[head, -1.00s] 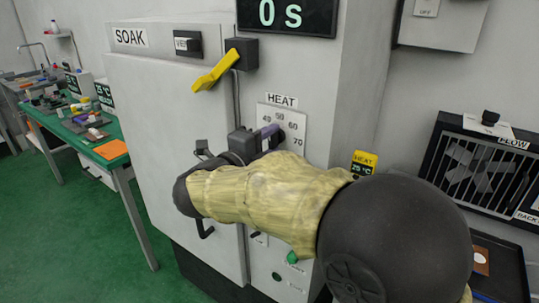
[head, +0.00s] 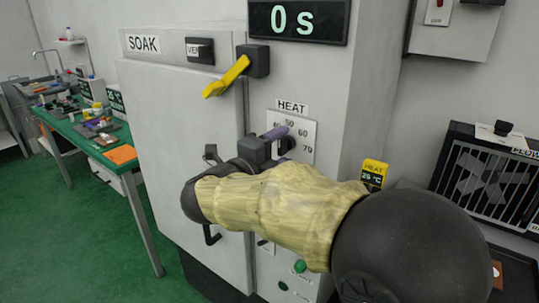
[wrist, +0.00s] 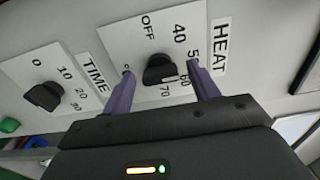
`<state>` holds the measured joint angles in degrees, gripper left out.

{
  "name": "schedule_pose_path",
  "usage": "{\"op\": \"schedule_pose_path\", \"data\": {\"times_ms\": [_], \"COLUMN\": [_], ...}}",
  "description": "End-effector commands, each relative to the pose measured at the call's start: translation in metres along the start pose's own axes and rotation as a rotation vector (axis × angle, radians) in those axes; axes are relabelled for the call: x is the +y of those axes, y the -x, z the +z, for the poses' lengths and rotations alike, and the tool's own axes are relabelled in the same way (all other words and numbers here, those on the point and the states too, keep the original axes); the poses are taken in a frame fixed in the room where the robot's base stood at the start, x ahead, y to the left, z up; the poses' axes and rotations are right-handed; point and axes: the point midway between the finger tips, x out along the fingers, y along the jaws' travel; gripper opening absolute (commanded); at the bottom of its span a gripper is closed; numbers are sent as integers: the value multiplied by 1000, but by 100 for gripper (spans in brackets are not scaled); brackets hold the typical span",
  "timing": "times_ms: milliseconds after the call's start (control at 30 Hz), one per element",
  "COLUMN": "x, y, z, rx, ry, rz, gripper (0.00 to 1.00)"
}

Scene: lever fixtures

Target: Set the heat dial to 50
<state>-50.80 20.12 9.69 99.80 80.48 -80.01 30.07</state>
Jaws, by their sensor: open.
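The heat dial is a black knob (wrist: 158,72) on a white plate (wrist: 145,35) marked OFF, 40, 50, 60 and 70 under a HEAT label (wrist: 220,47). My gripper (wrist: 160,67) is open in the wrist view, with one purple finger on each side of the knob. There are gaps between the fingers and the knob, and I cannot tell any contact. The right finger partly covers the 50. Where the knob points is not clear. In the head view my gripper (head: 270,142) is in front of the HEAT plate (head: 307,128), and my arm and gripper hide part of it.
In the wrist view a TIME dial (wrist: 43,96) is left of the heat dial. In the head view a yellow lever (head: 228,76) sticks out above my gripper, near the SOAK door (head: 175,110). A green bench (head: 90,140) stands at left.

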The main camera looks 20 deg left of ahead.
Motion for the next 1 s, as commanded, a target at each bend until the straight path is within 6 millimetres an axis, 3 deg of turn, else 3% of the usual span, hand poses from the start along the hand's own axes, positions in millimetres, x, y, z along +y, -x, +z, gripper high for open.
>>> {"op": "schedule_pose_path", "data": {"times_ms": [267,800,1000], "x": [0,1,1], "y": [29,137,167], "z": [1,1,1], "rx": [-4,-6,-3], "ry": [-1,0,1], "rz": [0,2,2], "gripper": [60,60,60]}}
